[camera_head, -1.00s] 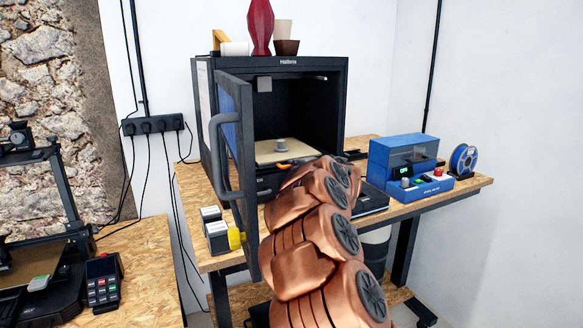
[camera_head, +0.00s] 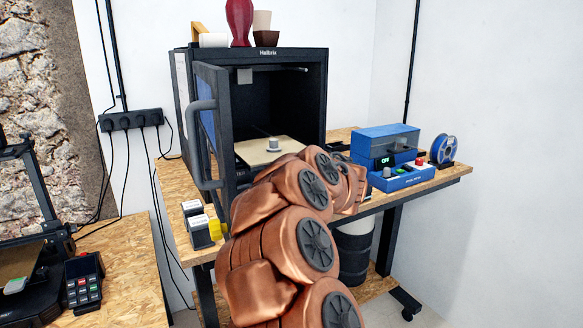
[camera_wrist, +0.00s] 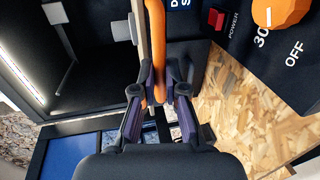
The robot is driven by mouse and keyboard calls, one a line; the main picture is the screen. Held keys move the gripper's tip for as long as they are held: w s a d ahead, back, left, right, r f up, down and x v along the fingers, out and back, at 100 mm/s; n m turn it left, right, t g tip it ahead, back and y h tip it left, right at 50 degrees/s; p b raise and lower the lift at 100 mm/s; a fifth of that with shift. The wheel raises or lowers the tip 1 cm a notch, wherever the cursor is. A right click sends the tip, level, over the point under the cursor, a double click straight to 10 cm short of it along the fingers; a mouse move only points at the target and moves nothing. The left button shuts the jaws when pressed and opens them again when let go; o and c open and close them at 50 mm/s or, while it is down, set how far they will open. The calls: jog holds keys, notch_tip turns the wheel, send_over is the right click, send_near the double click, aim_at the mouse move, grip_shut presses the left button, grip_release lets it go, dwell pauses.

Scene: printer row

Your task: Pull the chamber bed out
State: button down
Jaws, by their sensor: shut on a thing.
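The printer enclosure (camera_head: 292,52) stands on the bench with its door (camera_head: 209,130) open to the left. The tan chamber bed (camera_head: 252,155) is in its lower opening, with a small grey part (camera_head: 273,145) on top. In the wrist view the bed shows edge-on as a pale strip (camera_wrist: 140,22). My gripper (camera_wrist: 158,92) is shut on the orange handle (camera_wrist: 155,45) at the bed's front, one finger on each side. In the head view my copper arm hides the gripper, the handle and the bed's right front.
Small boxes (camera_head: 198,225) stand by the door's lower edge. A vase (camera_head: 240,22) and cups top the enclosure.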

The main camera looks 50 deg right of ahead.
jog(key=shift+w+a, duration=0.1)
jog(key=shift+a, duration=0.05)
jog(key=c, duration=1.5)
grip_release()
jog(key=shift+w, duration=0.1)
jog(key=v, duration=1.2)
